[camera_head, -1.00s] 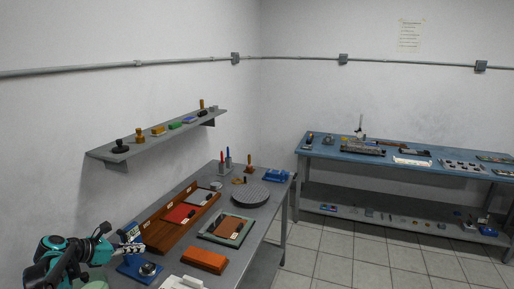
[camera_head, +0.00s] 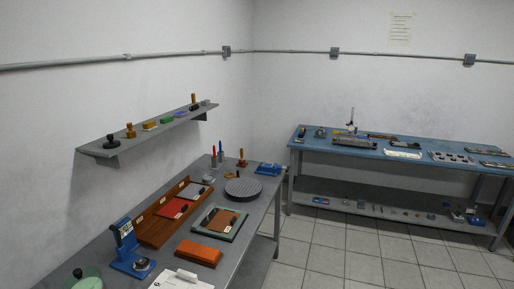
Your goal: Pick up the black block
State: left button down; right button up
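A small black block (camera_head: 195,107) appears to sit near the far end of the grey wall shelf (camera_head: 98,151), beside a blue block (camera_head: 181,113). It is small, so its exact shape is hard to tell. On the same shelf are a green block (camera_head: 167,120), a yellow block (camera_head: 150,125), a brass-coloured piece (camera_head: 130,132) and a round black piece (camera_head: 111,144) at the near end. Neither of my grippers is in view.
The grey bench (camera_head: 262,204) below holds a blue device (camera_head: 128,250), an orange-brown block (camera_head: 199,252), a framed green panel (camera_head: 231,236) and a dark round plate (camera_head: 243,188). A blue bench (camera_head: 345,147) stands against the back wall. Tiled floor (camera_head: 340,262) is clear between them.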

aim_at(140, 261)
jog(key=k, duration=0.15)
jog(key=k+u, duration=0.25)
jog(key=u, duration=0.25)
jog(key=k+j+u, duration=0.15)
jog(key=u, duration=0.3)
jog(key=i+l+u, duration=0.2)
jog(key=u, duration=0.3)
jog(key=i+l+u, duration=0.1)
jog(key=l+u, duration=0.4)
jog(key=i+l+u, duration=0.1)
jog(key=l+u, duration=0.35)
jog(key=i+l, duration=0.1)
jog(key=l, duration=1.35)
jog(key=i+l, duration=0.15)
jog(key=l, duration=0.55)
